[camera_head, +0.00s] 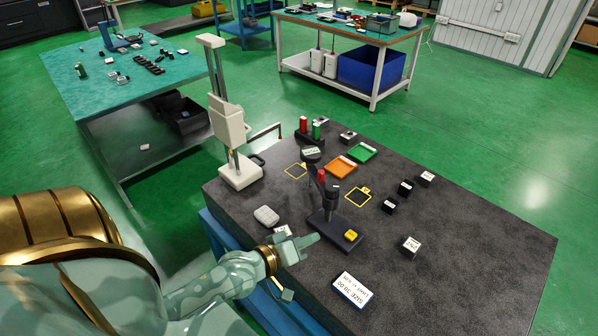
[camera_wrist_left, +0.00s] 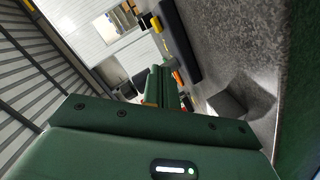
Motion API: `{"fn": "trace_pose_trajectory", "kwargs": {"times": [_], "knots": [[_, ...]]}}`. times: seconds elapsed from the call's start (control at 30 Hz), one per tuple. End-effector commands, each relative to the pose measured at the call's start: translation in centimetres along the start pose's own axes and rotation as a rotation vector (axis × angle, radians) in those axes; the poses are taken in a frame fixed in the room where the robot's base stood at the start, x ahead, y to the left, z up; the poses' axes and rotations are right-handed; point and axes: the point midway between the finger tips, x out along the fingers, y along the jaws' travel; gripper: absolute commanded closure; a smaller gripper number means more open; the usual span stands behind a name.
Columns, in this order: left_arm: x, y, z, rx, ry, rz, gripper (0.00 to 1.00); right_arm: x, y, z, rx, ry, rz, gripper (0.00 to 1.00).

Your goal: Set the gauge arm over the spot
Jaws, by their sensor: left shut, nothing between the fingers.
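A white gauge stand (camera_head: 240,174) stands upright at the left of the dark table. A thin arm with a red tip (camera_head: 265,133) reaches right from it, over the table's back part. A black stand (camera_head: 335,231) with an upright post and a yellow block (camera_head: 351,235) on its base stands nearer the middle. I cannot tell which one carries the task's gauge arm. Two yellow square outlines, one behind (camera_head: 296,171) and one to the right (camera_head: 358,197), mark the tabletop. My left gripper (camera_head: 313,239) is shut and empty, close to the black stand's base. Its fingers (camera_wrist_left: 165,86) also show in the left wrist view. My right gripper is not seen.
An orange tray (camera_head: 341,167) and a green tray (camera_head: 362,152) lie behind the black stand. Several small black blocks stand to the right. A grey rounded object (camera_head: 266,215) and a labelled box (camera_head: 352,290) lie near my left gripper. The table's right front is clear.

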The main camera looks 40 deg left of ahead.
Motion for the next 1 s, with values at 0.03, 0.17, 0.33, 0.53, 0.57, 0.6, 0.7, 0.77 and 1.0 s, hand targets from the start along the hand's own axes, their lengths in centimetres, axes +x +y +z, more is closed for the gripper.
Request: {"fn": "trace_pose_trajectory", "kwargs": {"times": [0.03,0.17,0.33,0.53,0.57,0.6,0.7,0.77,1.0], "knots": [[0.1,-1.0,-2.0,-0.126,0.075,0.014,1.00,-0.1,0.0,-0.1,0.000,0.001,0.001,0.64],[-0.2,-3.7,-7.0,-0.419,0.269,0.053,1.00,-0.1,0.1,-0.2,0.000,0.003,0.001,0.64],[-1.3,-6.7,-11.3,-0.647,0.452,0.089,1.00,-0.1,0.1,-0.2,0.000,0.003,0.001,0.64],[-1.9,-7.9,-12.8,-0.726,0.523,0.104,1.00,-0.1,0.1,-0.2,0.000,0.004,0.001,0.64],[-1.9,-7.9,-12.8,-0.727,0.524,0.105,1.00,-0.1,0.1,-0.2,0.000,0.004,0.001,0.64],[-1.9,-7.9,-12.8,-0.727,0.523,0.105,1.00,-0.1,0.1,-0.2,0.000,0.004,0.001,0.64],[-1.9,-7.9,-12.8,-0.725,0.522,0.105,1.00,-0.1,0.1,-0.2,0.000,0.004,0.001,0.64],[-1.9,-7.9,-12.7,-0.724,0.522,0.105,1.00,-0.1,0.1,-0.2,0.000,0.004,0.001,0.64],[-0.3,-7.9,-13.6,-0.721,0.522,0.107,1.00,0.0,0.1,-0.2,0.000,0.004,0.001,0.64]]}}
